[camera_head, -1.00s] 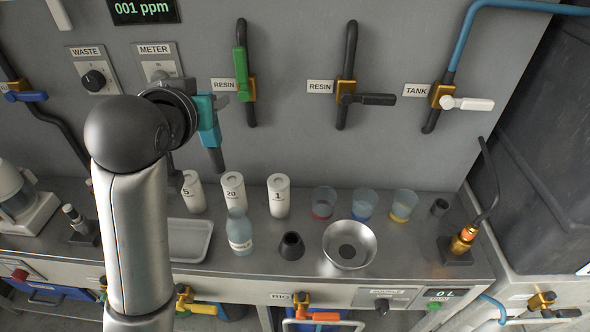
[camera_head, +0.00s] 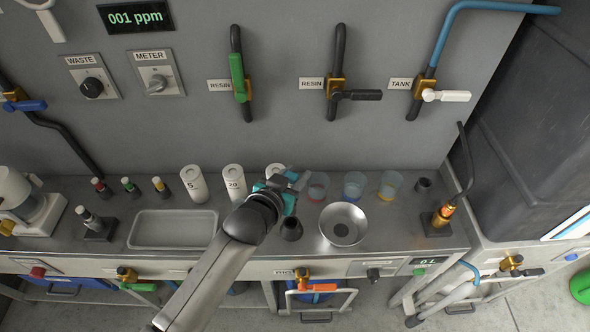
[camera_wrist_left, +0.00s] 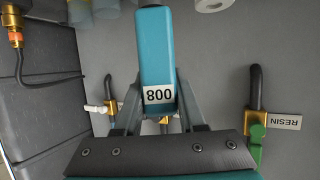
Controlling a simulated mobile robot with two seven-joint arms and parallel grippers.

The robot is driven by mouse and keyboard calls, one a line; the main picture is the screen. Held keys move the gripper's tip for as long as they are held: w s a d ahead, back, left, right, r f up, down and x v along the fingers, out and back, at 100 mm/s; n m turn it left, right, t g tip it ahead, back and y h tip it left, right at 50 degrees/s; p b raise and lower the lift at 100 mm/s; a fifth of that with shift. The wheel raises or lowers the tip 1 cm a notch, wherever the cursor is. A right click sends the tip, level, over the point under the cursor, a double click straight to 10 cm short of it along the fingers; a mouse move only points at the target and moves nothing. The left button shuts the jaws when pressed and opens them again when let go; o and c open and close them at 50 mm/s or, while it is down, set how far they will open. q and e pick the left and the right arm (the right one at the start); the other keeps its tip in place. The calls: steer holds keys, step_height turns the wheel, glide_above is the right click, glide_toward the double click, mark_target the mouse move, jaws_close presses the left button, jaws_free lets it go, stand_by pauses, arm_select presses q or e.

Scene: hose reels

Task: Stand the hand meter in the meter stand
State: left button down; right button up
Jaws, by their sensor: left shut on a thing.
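My left gripper (camera_head: 291,183) is shut on the teal hand meter (camera_head: 289,203), held over the bench. In the left wrist view the hand meter (camera_wrist_left: 157,50) sits between the fingers with a white label reading 008. A small black conical holder (camera_head: 291,230) with an open top, which looks like the meter stand, is on the bench just below the hand meter. The hand meter's lower end is partly hidden by my wrist, so I cannot tell whether it touches the holder. My right gripper is not in view.
A steel bowl (camera_head: 343,224) stands right of the holder. White canisters (camera_head: 234,182) and coloured-bottom beakers (camera_head: 354,186) line the back. A tray (camera_head: 172,230) is at left. A brass-fitted probe (camera_head: 442,213) stands at right. Valves line the wall.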

arm_select(q)
steer(key=shift+r+p, duration=0.1)
steer(key=shift+p, duration=0.3)
step_height(320, 180, down, 8)
steer(key=b, duration=0.5)
steer(key=shift+f+b, duration=0.25)
steer(key=shift+b, duration=0.05)
stand_by(0.3)
steer(key=shift+c, duration=2.1)
jaws_free()
steer(key=shift+s+a, duration=0.1)
